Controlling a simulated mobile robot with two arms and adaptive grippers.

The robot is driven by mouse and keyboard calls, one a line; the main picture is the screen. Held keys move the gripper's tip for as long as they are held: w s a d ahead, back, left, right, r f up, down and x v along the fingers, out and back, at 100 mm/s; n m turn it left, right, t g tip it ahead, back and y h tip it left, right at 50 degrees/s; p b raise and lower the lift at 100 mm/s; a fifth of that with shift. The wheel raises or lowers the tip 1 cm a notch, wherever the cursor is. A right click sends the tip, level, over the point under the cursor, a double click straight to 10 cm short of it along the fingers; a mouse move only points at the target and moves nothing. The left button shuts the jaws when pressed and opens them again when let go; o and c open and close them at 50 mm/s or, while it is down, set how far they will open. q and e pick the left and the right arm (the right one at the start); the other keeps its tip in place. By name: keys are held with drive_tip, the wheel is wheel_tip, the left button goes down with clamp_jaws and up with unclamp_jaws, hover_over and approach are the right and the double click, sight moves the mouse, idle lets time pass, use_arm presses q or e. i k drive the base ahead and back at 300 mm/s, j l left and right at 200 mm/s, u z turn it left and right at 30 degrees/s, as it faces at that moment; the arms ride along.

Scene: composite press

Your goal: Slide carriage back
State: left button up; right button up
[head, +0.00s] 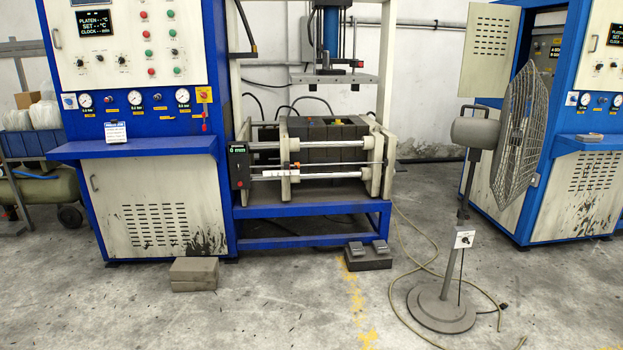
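The press carriage (335,133) is a dark block between cream end plates, low in the press frame. Silver guide rods (340,143) run across its front. A cream upright bracket (285,160) with a small orange part stands on the rods towards their left end. The upper press head (333,77) hangs above the carriage with a clear gap between them. Neither of my grippers is in view.
A blue control cabinet (140,150) stands left of the press. A pedestal fan (445,305) stands at the right, its hose or cable looping over the floor. A foot pedal (368,255) and grey blocks (194,274) lie in front. The front floor is otherwise mostly open.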

sight(333, 34)
drive_tip(key=i, duration=2.1)
